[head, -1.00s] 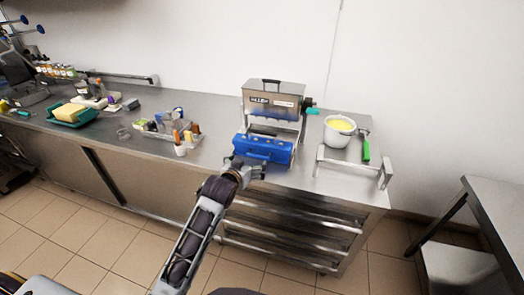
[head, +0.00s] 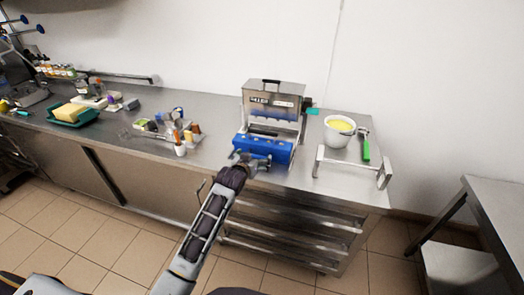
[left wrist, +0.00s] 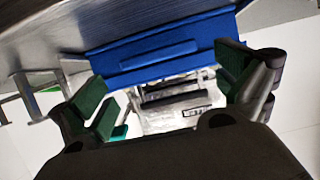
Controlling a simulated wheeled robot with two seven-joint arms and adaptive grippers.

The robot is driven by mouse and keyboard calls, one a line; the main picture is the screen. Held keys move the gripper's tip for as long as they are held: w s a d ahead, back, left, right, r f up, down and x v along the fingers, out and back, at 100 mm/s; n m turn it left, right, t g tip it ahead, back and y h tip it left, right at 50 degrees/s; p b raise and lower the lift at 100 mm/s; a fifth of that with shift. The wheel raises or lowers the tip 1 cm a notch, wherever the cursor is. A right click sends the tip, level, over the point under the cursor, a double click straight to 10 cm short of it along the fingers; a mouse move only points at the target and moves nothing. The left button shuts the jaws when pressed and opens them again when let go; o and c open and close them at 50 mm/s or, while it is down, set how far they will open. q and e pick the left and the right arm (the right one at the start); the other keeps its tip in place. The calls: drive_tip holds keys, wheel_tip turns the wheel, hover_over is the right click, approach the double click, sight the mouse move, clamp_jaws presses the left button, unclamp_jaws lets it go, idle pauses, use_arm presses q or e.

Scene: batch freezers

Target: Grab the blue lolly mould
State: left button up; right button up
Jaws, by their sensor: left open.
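The blue lolly mould (head: 276,149) is a blue block with a bar-shaped handle on its front. It sits at the counter's front edge, before the steel machine (head: 273,97). My left gripper (head: 250,160) is at the mould's front, partly covering its left half. In the left wrist view the mould (left wrist: 150,50) spans the top middle, and my open left gripper (left wrist: 165,92) has green-padded fingers spread on both sides of it. Nothing is between the pads, and I cannot tell whether they touch the mould. My right gripper is not in view.
A white pot (head: 338,131) with yellow contents stands to the right, beside a green-handled tool (head: 366,149) and a low metal stand (head: 352,163). A teal tray (head: 75,122) is farther left.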

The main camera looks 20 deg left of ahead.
sight(261, 151)
use_arm(q)
drive_tip(key=shift+w, duration=0.15)
drive_tip(key=shift+f+p+x, duration=0.2)
drive_tip(key=shift+p+x, duration=0.1)
drive_tip(key=shift+x, duration=2.15)
drive_tip(key=shift+d, duration=0.1)
drive_tip(key=c, duration=0.9)
drive_tip(key=shift+r, duration=0.1)
drive_tip(key=shift+c, duration=0.9)
drive_tip(key=shift+r, duration=0.1)
wheel_tip(261, 151, up, 10)
